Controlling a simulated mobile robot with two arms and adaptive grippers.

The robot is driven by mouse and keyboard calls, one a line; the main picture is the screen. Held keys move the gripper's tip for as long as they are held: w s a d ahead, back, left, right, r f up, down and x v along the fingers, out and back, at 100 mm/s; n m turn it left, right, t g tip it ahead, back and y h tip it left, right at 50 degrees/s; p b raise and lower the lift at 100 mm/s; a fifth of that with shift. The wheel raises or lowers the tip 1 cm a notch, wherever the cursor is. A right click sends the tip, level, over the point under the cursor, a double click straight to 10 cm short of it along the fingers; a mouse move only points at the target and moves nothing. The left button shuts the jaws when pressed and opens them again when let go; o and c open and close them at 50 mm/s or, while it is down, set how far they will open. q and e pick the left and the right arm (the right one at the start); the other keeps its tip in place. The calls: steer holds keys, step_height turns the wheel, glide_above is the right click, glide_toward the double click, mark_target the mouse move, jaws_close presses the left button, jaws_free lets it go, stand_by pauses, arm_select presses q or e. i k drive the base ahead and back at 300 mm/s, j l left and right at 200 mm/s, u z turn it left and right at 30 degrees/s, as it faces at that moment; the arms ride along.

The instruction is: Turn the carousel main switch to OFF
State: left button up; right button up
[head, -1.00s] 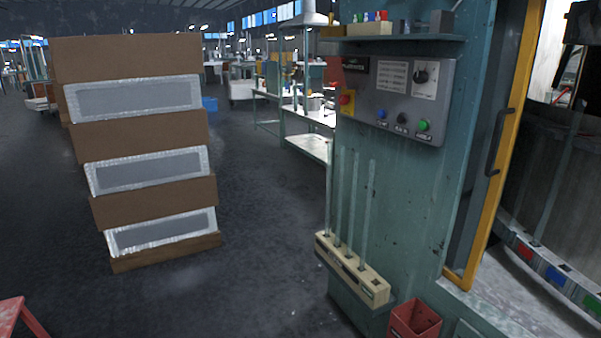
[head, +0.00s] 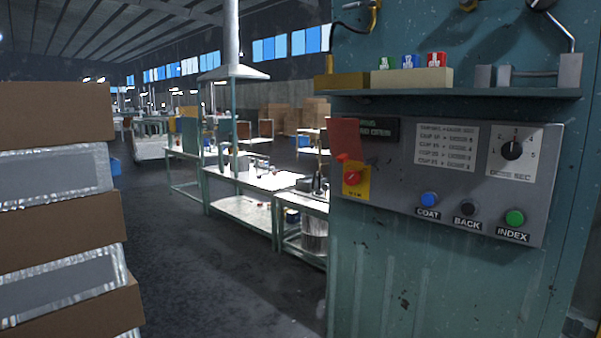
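A grey control panel (head: 400,189) is fixed to the teal machine wall (head: 430,290) at the right of the head view. At its left end is a red rotary switch (head: 351,178) on a yellow plate, most likely the main switch. Its position marks are too small to read. A red flap or tag (head: 347,139) sits just above the switch. To the right are a blue COAT button (head: 429,199), a black BACK button (head: 467,208), a green INDEX button (head: 515,217) and a black dial (head: 512,150). Neither of my grippers shows.
A shelf (head: 460,96) holding small coloured pieces juts out above the panel. A stack of brown cartons (head: 60,236) stands at the left. Workbenches (head: 245,180) stand farther back. Clear floor (head: 220,290) lies between the cartons and the machine.

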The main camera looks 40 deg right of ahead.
mark_target(352, 178)
steer(key=i+j+z, duration=0.1)
steer(key=i+z, duration=0.25)
steer(key=i, duration=0.25)
steer(key=i+j+z, duration=0.4)
steer(key=i, duration=0.2)
steer(key=i+j+z, duration=0.35)
steer(key=i, duration=0.2)
